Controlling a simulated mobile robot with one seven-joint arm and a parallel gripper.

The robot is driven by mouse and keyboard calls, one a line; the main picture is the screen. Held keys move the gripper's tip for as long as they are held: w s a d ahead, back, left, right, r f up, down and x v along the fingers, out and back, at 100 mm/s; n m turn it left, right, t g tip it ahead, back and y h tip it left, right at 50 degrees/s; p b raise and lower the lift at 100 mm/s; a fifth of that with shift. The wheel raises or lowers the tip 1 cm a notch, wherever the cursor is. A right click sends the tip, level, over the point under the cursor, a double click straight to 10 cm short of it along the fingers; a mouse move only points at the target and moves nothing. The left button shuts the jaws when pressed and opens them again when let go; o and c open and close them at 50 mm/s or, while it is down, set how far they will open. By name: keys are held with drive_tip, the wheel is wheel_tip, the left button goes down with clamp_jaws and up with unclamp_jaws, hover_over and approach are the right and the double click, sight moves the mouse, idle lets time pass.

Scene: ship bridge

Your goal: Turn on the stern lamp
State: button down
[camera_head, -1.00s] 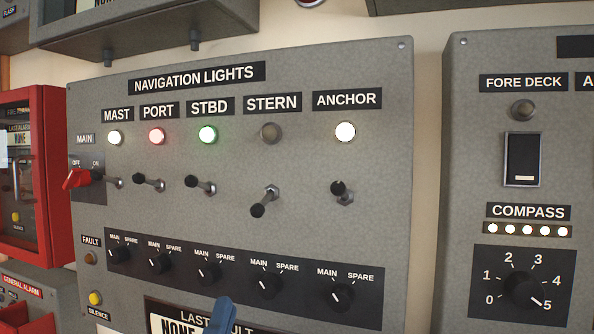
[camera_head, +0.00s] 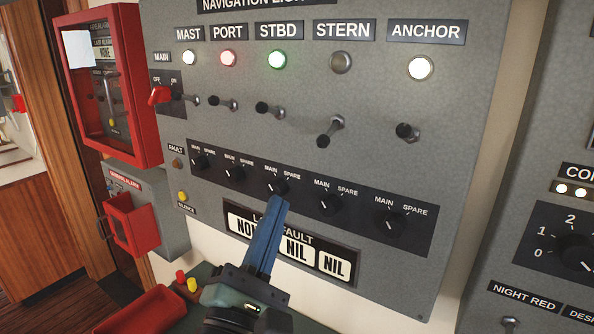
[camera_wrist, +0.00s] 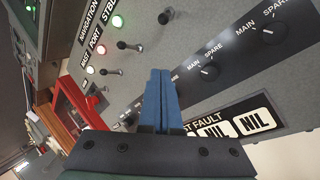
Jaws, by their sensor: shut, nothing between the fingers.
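The navigation lights panel (camera_head: 360,90) carries a row of lamps and toggles. The lamp under STERN (camera_head: 340,62) is dark grey and unlit. Its toggle switch (camera_head: 329,131) points down, with the black tip toward the lower left. The mast, port, starboard and anchor lamps are lit. My gripper (camera_head: 279,203) has blue fingers closed together and empty. Its tips are in front of the lower panel, near the middle MAIN/SPARE knob (camera_head: 277,187), below and left of the stern toggle. The shut fingers also show in the wrist view (camera_wrist: 161,75); I cannot tell whether they touch the panel.
The anchor toggle (camera_head: 407,132) is right of the stern one. A red main switch (camera_head: 160,95) and red cabinet (camera_head: 103,85) are left. Another panel (camera_head: 550,140) stands right.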

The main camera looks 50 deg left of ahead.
sight(331, 132)
drive_tip(key=p+x, duration=0.3)
drive_tip(key=x, duration=0.6)
drive_tip(key=shift+w+a+r+p, duration=0.1)
drive_tip(key=shift+w+r+p, duration=0.15)
drive_tip(key=shift+r+p, duration=0.1)
drive_tip(key=shift+s+d+r+p, duration=0.1)
drive_tip(key=shift+d+r+p, duration=0.1)
drive_tip(key=shift+d+p, duration=0.4)
drive_tip(key=shift+s+d+r+p, duration=0.1)
drive_tip(key=shift+d+r+p, duration=0.15)
drive_tip(key=shift+d+p, duration=0.3)
drive_tip(key=shift+s+d+r+p, duration=0.1)
drive_tip(key=shift+d+r+p, duration=0.1)
drive_tip(key=shift+d+p, duration=0.35)
